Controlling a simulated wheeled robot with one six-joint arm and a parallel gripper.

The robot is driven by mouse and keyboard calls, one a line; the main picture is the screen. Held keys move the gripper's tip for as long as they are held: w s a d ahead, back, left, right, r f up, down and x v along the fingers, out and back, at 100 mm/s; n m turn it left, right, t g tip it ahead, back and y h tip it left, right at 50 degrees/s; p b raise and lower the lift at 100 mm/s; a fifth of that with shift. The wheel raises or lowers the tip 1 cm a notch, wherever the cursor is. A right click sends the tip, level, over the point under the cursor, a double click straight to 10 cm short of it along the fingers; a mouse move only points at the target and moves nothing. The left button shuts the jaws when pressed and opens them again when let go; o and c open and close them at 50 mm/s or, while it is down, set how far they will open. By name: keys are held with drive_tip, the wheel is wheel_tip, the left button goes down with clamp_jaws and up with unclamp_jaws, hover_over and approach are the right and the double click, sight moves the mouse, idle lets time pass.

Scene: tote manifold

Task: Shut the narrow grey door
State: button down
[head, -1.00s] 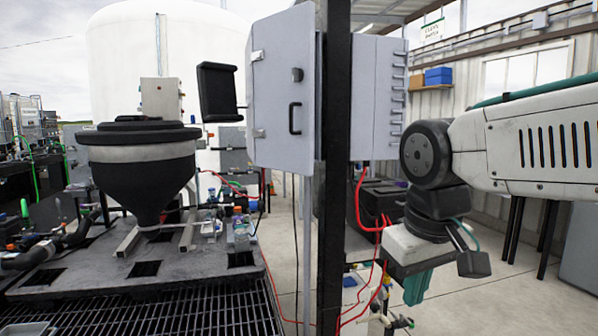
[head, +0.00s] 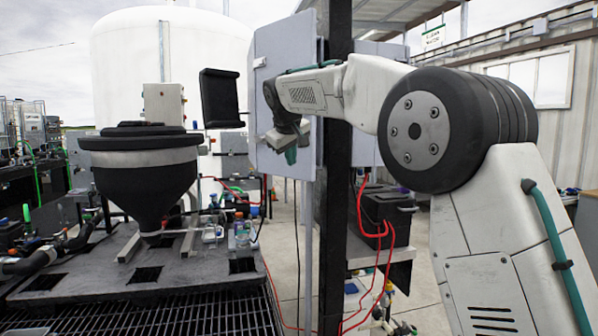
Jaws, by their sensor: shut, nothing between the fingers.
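The narrow grey door (head: 284,48) is a tall pale grey panel beside the black post, left of it in the head view. A small metal fitting shows on its left edge. Its black handle is hidden behind my arm and gripper. My gripper (head: 291,156) has teal fingers, points down and is shut and empty. It overlaps the lower part of the door in the picture. I cannot tell whether it touches the door, or how far the door stands from its frame.
The black post (head: 334,200) stands right beside the door. A black hopper (head: 145,180) sits on a grey pallet (head: 60,283) at the left. Red cables (head: 372,235) hang right of the post near a black box (head: 388,218). A black panel (head: 221,98) is left of the door.

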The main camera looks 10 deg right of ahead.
sight(303, 177)
drive_tip(key=x, duration=0.3)
drive_tip(key=d+x, duration=0.1)
drive_tip(key=x, duration=0.3)
drive_tip(key=d+r+x, duration=0.1)
drive_tip(key=x, duration=0.3)
drive_tip(key=shift+w+d, duration=0.15)
drive_tip(key=shift+w, duration=0.1)
drive_tip(key=shift+w+d+r, duration=0.1)
drive_tip(key=shift+w+d, duration=0.25)
drive_tip(key=shift+d, duration=0.15)
